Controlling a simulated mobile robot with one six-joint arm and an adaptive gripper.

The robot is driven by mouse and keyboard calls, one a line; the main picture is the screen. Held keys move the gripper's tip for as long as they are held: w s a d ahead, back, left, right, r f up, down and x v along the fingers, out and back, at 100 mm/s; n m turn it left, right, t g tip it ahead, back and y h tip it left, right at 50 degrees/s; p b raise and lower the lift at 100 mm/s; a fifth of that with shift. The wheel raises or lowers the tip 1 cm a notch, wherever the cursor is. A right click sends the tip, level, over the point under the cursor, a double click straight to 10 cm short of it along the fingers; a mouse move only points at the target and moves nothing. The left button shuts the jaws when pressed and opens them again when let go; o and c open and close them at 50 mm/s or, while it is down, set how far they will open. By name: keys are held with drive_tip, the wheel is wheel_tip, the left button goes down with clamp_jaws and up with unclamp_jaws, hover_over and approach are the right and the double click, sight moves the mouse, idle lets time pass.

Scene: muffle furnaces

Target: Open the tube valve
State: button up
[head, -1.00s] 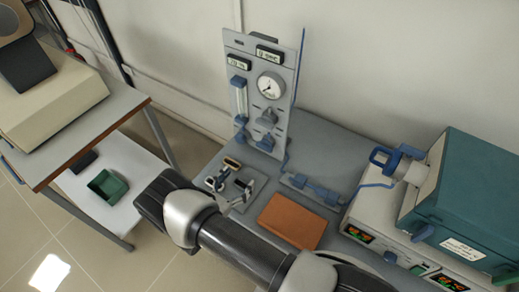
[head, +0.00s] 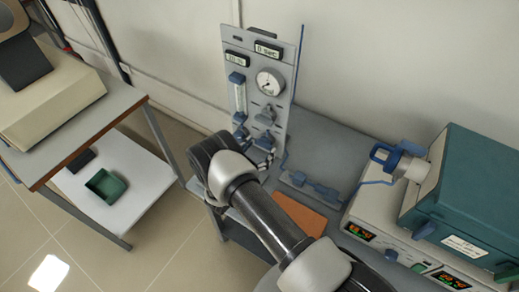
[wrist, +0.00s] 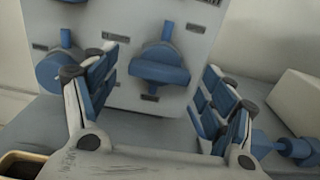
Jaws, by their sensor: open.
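A grey upright panel (head: 253,90) bears a round gauge (head: 270,81), a flow tube (head: 239,97) and blue valve knobs. In the wrist view, a blue valve knob (wrist: 160,68) with a flat handle lying crosswise shows on the panel (wrist: 130,95). A second blue knob (wrist: 55,73) is at the left, partly behind a finger. I cannot tell which is the tube valve. My gripper (wrist: 161,80) is open, its fingers on either side of the central knob in the picture, with no contact visible. In the head view my arm mostly hides the gripper.
A blue inline fitting (head: 315,188) lies on the grey bench (head: 335,150) right of my arm; it also shows in the wrist view (wrist: 290,147). An orange-brown block (head: 300,214) is partly behind my arm. A teal furnace (head: 485,190) stands right. A green tray (head: 106,186) is on the left shelf.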

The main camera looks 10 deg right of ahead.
drive_tip(key=shift+c, duration=0.3)
drive_tip(key=c, duration=1)
drive_tip(key=shift+m+b, duration=0.3)
drive_tip(key=shift+m, duration=0.1)
drive_tip(key=m+b, duration=0.9)
drive_tip(key=m, duration=0.8)
drive_tip(key=shift+b, duration=0.35)
drive_tip(key=o, duration=1.1)
drive_tip(key=shift+c, duration=0.2)
